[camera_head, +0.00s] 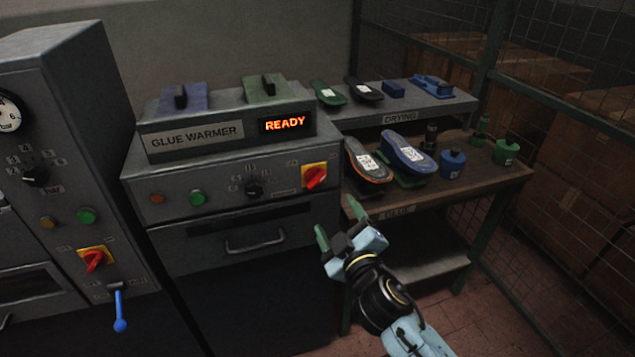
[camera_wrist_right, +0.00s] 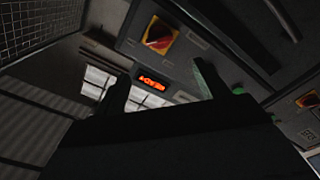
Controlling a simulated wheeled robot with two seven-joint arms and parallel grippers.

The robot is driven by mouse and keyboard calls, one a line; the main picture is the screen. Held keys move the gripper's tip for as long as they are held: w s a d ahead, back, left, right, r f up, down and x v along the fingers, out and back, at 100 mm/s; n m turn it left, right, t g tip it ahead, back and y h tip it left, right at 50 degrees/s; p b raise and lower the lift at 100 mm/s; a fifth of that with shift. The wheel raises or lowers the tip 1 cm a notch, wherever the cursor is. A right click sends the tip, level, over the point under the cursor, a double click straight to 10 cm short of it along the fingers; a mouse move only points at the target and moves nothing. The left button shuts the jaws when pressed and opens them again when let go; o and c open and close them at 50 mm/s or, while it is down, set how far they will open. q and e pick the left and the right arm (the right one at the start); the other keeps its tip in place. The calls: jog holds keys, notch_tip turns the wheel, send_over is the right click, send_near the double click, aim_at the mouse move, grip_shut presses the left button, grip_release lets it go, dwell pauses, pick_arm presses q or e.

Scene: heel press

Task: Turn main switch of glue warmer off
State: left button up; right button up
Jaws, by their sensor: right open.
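The glue warmer (camera_head: 220,170) is a grey cabinet with a lit orange "READY" display (camera_head: 286,123). Its main switch (camera_head: 315,177) is a red rotary handle on a yellow plate at the right of the front panel. The red handle sits tilted in the head view. In the right wrist view the switch (camera_wrist_right: 158,36) shows above the fingers, and the lit display (camera_wrist_right: 152,83) shows between them. My right gripper (camera_head: 338,221) is open and empty, below and slightly right of the switch, apart from it. My left gripper is not in view.
A similar red and yellow switch (camera_head: 95,259) and a blue-handled lever (camera_head: 119,310) are on the left machine (camera_head: 50,150). A drawer handle (camera_head: 255,243) sticks out below the warmer's panel. A bench (camera_head: 500,178) with shoe soles and blue and green bottles stands right.

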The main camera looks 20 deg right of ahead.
aim_at(317, 182)
jog(key=w, duration=1.3)
jog(key=shift+a, duration=0.2)
jog(key=c, duration=1)
